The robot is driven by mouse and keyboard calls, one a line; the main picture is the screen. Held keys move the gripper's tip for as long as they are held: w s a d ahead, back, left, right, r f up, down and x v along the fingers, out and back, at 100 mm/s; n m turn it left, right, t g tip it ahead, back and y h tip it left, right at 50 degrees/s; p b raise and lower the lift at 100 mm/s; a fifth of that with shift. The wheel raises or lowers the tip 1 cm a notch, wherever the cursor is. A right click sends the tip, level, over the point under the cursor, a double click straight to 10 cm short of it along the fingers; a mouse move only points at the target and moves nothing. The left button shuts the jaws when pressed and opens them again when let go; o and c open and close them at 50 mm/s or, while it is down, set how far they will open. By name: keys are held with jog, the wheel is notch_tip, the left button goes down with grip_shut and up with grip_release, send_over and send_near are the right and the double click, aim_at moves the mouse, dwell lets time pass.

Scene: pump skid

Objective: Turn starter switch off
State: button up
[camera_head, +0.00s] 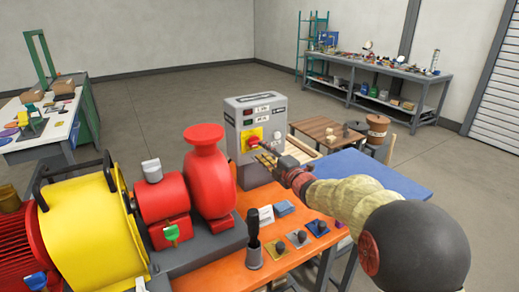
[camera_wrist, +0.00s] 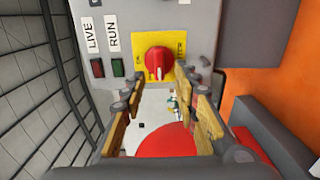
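The starter switch is a red rotary knob (camera_wrist: 157,62) on a yellow plate (camera_wrist: 184,43). It sits on the front of a grey starter box (camera_head: 240,107), and the knob (camera_head: 253,141) also shows in the head view. In the wrist view the knob's white mark points down the picture; the plate's lettering is too small to read. My gripper (camera_wrist: 155,80) is open and empty, its fingers spread to either side of the knob in the picture. In the head view my gripper (camera_head: 264,151) is close in front of the plate. Whether a finger touches the knob cannot be told.
LIVE (camera_wrist: 91,36) and RUN (camera_wrist: 112,34) labels with lamps are on the box. A red pump (camera_head: 208,172) stands left of it on the orange bench (camera_head: 232,262). A black lever (camera_head: 254,244) and several small knobs stand in front. A blue tabletop (camera_head: 380,172) is to the right.

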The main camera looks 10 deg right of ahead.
jog(key=v, duration=0.8)
jog(key=s+d+f+m+g+h, duration=0.45)
jog(key=d+f+m+h, duration=0.25)
jog(key=d+f+m, duration=0.4)
jog(key=s+f+m+g+h, duration=0.1)
jog(key=s+f+m+g, duration=0.25)
jog(key=s, duration=0.45)
jog(key=s+a+r+m+g+y+p, duration=0.1)
jog(key=s+a+r+m+g+p, duration=0.2)
jog(key=s, duration=0.9)
jog(key=s+a+r+m+g, duration=0.25)
jog(key=s+a+m, duration=0.3)
jog(key=s, duration=0.65)
jog(key=s+a+r+n+t+y+p, duration=0.1)
jog(key=s+a+r+t+p, duration=0.1)
jog(key=s+a+r, duration=0.3)
notch_tip(320, 180, up, 4)
jog(key=shift+s+a+f+p, duration=0.15)
jog(key=shift+s+a+p, duration=0.05)
jog(key=shift+a+p, duration=0.2)
